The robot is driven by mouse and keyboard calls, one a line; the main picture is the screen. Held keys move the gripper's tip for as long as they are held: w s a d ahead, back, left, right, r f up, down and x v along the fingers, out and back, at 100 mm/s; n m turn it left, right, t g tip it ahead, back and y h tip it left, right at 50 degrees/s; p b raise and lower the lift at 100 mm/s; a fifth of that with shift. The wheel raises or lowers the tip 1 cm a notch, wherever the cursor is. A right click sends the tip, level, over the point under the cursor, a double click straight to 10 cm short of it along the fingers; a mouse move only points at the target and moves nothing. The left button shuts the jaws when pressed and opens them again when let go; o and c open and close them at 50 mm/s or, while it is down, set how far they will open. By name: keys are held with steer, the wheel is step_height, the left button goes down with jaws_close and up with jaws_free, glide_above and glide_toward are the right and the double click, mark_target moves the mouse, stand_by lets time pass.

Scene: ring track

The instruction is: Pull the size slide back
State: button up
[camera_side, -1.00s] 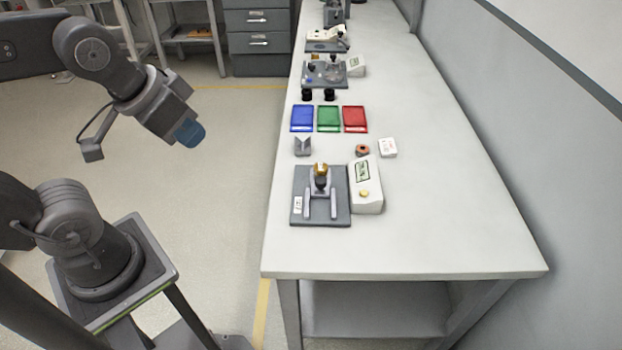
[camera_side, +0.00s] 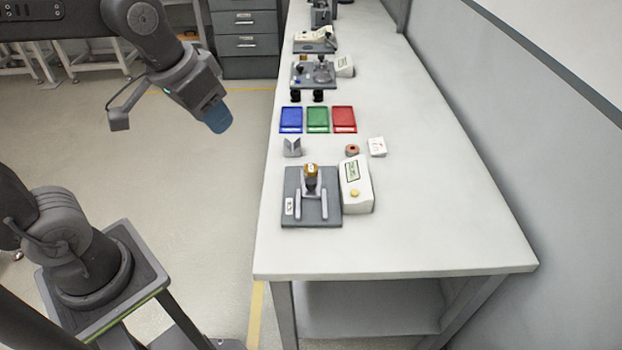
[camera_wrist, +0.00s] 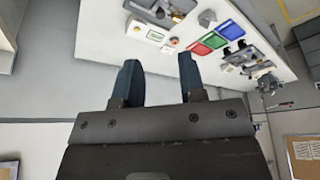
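The nearest station on the bench is a dark plate (camera_side: 329,216) with a grey forked fixture (camera_side: 298,203) and an upright post topped by a brass-coloured piece (camera_side: 311,169). A white readout box (camera_side: 356,187) with a yellow button stands at its right. I cannot tell which part is the size slide. The station also shows at the top of the wrist view (camera_wrist: 176,16). My gripper (camera_side: 217,118) is in the air left of the bench, apart from everything. In the wrist view its two blue fingers (camera_wrist: 160,72) stand apart with nothing between them.
Blue (camera_side: 291,119), green (camera_side: 317,119) and red (camera_side: 344,119) trays lie behind the station. A grey V-block (camera_side: 292,147), a reddish ring (camera_side: 352,150) and a white card (camera_side: 377,147) lie between. More instruments (camera_side: 312,75) stand farther back. The bench's front right is clear.

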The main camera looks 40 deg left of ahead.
steer(key=o, duration=0.3)
steer(key=w+f, duration=0.1)
steer(key=w, duration=0.3)
steer(key=w+f+g, duration=0.1)
steer(key=w, duration=0.3)
steer(key=w+f+g, duration=0.1)
steer(key=w+f, duration=0.1)
steer(key=w, duration=0.1)
steer(key=shift+w+d, duration=0.35)
steer(key=shift+w, duration=0.05)
steer(key=g, duration=0.2)
glide_above(311, 180)
step_height(311, 180, down, 10)
steer(key=r, duration=0.1)
step_height(311, 180, down, 14)
steer(key=shift+d+r, duration=0.1)
jaws_close()
